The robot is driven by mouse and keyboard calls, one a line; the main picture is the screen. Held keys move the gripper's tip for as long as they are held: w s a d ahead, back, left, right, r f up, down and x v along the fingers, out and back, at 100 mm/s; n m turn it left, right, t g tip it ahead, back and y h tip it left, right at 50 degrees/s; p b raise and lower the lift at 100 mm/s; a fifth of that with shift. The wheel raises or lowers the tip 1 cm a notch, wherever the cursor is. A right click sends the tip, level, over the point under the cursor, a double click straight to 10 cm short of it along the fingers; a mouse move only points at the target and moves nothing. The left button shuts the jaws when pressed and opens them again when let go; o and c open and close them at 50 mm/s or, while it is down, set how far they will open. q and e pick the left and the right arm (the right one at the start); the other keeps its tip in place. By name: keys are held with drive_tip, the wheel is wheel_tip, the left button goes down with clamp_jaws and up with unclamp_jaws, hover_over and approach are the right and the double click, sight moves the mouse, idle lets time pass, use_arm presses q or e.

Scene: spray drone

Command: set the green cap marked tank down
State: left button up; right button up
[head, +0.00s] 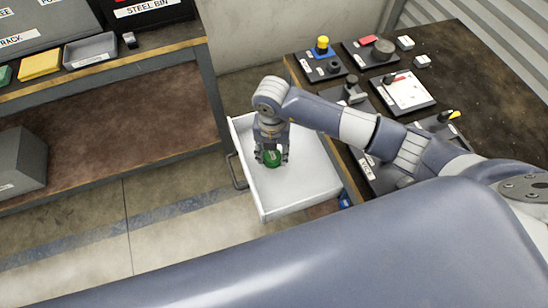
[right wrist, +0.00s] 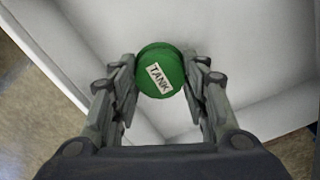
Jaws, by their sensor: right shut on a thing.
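The green cap (right wrist: 160,72) has a white label reading TANK and shows near the top middle of the right wrist view. My right gripper (head: 271,158) is shut on the cap, with one finger on each side of it. The cap also shows in the head view (head: 272,159), over the white open drawer (head: 310,193). I cannot tell whether the cap touches the drawer floor. The drawer looks otherwise empty. My left gripper is not in view.
The drawer sticks out from a dark workbench (head: 460,60) with several mounted fixtures. A shelf (head: 110,70) at left holds a yellow item (head: 40,64), a grey tray (head: 90,50) and a steel bin (head: 143,10). The floor (head: 165,215) between them is clear.

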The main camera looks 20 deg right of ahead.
sight(272, 155)
drive_tip(key=shift+f, duration=1.8)
drive_tip(key=shift+f, duration=0.1)
drive_tip(key=o, duration=1.1)
drive_tip(key=shift+r, duration=0.25)
wheel_tip(272, 155, up, 12)
drive_tip(key=shift+f, duration=0.1)
drive_tip(key=shift+s+a+f, duration=0.1)
